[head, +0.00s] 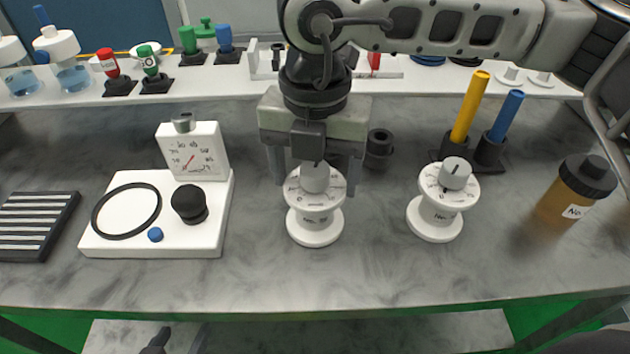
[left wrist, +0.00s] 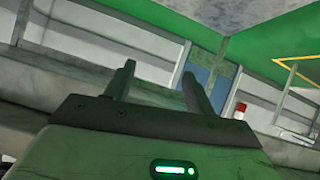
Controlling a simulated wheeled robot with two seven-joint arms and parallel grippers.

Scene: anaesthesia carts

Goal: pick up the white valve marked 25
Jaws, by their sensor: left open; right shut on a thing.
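A white valve (head: 316,226) with a round dial and a grey-white top knob stands upright on the grey counter, at the middle of the head view. My right gripper (head: 316,186) comes down over it from above, its fingers shut on the valve's upper part. The valve's base looks to be on the counter. A second, similar white valve (head: 436,216) stands to the right, untouched. The labels are too small to read, so I cannot tell which is marked 25. My left gripper (left wrist: 157,72) is open and empty in the left wrist view, away from both valves.
A white gauge block (head: 210,238) with a black ring and knob lies left of the held valve. A striped black tray (head: 30,225) is at far left. A brown bottle (head: 574,190) and yellow and blue rods (head: 468,108) stand at right. A white shelf (head: 225,84) runs behind.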

